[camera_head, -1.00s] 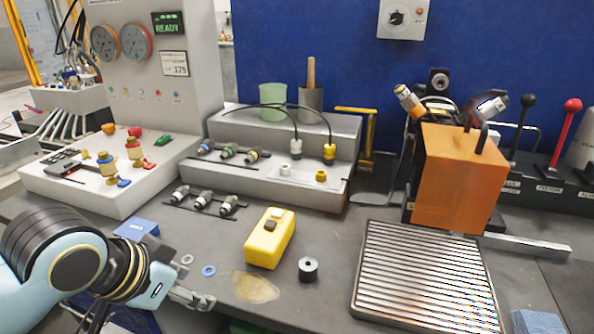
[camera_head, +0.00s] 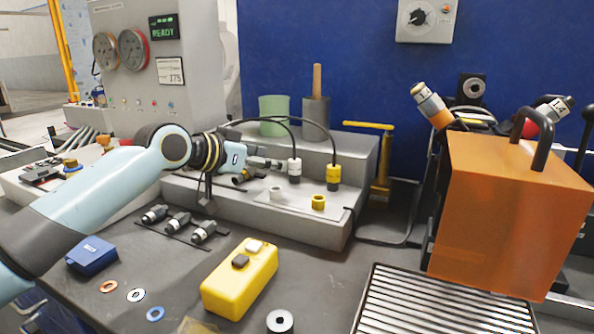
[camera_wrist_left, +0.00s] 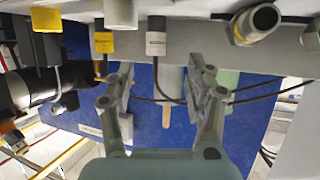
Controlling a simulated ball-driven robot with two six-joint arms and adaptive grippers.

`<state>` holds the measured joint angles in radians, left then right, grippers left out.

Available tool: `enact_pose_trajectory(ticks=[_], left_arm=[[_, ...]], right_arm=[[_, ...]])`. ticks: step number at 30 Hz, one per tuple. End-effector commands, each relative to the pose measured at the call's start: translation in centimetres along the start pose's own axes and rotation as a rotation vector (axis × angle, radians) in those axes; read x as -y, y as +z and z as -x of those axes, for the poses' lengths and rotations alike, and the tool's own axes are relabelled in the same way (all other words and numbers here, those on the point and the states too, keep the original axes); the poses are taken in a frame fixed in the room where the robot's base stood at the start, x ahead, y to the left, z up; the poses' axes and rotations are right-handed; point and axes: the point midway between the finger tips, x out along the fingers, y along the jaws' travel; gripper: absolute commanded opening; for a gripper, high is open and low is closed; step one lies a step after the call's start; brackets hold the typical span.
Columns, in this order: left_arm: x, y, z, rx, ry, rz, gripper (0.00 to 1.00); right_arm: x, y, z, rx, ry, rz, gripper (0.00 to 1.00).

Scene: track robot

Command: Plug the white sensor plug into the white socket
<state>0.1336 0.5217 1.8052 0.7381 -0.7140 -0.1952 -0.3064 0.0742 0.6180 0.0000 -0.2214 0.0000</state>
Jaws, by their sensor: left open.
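The white sensor plug (camera_head: 294,171) hangs upright on a black cable above the front step of the grey stand. The white socket (camera_head: 276,192) is a short white ring on a light plate just below and left of it. My left gripper (camera_head: 270,163) is open, its fingers pointing right toward the white plug, just left of it. In the left wrist view, which looks upside down, the plug (camera_wrist_left: 156,38) appears beyond the open fingers (camera_wrist_left: 163,85), roughly between them, with the white socket (camera_wrist_left: 121,13) at the top edge. My right gripper is not in view.
A yellow plug (camera_head: 333,178) and yellow socket (camera_head: 318,202) are right of the white pair. Several grey connectors (camera_head: 178,222) lie in front of the stand. A yellow box (camera_head: 240,281) is on the bench, and an orange box (camera_head: 510,210) stands right.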

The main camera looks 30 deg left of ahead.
Motion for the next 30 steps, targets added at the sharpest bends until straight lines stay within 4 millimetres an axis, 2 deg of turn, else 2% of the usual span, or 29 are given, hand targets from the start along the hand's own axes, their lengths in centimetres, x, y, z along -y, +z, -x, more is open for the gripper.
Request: enact_pose_trajectory(ticks=[4, 13, 16, 22, 23, 30], left_arm=[[-0.1, -0.1, -1.2, 0.001, 0.002, 0.001, 0.54], [-0.6, -0.7, -5.5, 0.002, 0.001, 0.002, 0.54], [-0.7, -0.7, -6.1, 0.002, 0.002, 0.000, 0.54], [-0.6, -0.7, -6.2, 0.003, 0.001, -0.002, 0.54], [-0.6, -0.7, -6.2, 0.003, 0.001, -0.002, 0.53], [-0.6, -0.7, -6.2, 0.003, 0.001, -0.002, 0.21]], right_arm=[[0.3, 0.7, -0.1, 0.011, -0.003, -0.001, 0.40], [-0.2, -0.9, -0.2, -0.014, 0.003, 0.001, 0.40], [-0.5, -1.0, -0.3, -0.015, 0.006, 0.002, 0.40], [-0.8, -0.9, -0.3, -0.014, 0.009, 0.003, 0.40], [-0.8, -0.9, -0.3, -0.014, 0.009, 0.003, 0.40], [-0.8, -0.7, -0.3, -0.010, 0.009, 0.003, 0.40]])
